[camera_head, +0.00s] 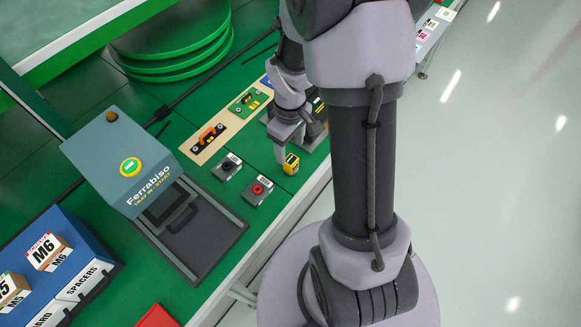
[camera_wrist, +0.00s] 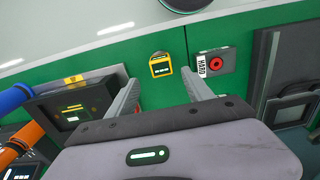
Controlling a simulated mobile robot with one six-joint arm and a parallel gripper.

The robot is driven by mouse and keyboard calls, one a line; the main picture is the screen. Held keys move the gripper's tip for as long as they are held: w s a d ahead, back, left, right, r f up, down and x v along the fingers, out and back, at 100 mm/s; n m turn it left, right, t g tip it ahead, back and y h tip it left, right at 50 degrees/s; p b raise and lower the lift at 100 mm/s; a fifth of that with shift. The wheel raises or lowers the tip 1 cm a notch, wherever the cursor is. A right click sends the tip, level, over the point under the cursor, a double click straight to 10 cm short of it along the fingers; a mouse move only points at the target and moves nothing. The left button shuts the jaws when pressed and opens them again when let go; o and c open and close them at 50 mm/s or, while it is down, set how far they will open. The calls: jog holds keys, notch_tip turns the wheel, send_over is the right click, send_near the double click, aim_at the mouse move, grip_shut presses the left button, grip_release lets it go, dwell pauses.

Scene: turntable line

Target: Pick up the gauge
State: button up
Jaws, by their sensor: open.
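The gauge appears to be the small yellow block with a dark face (camera_head: 291,164), standing on the green bench near its front edge. In the wrist view the yellow gauge (camera_wrist: 160,65) shows beyond the gap between my fingertips, roughly centred. My gripper (camera_head: 288,146) is just beside and above it in the head view, pointing down. In the wrist view my gripper (camera_wrist: 160,86) has its two fingers spread wide with nothing between them. The gauge looks apart from both fingers.
A grey box with a red button (camera_head: 258,190) and a grey box with a black knob (camera_head: 228,166) stand close by. A dark device with a screen (camera_wrist: 75,108) is on the gauge's other side. The Ferrabiso machine (camera_head: 130,165) and green discs (camera_head: 175,45) stand farther off.

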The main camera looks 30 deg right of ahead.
aim_at(291, 159)
jog(key=f+b, duration=0.2)
jog(key=f, duration=0.1)
jog(key=f+b, duration=0.1)
jog(key=f, duration=0.1)
jog(key=shift+s+a+f, duration=0.1)
jog(key=shift+s+f, duration=0.05)
jog(key=shift+s, duration=0.25)
jog(key=shift+f+b, duration=0.3)
jog(key=shift+f, duration=0.05)
jog(key=shift+r, duration=0.15)
grip_shut()
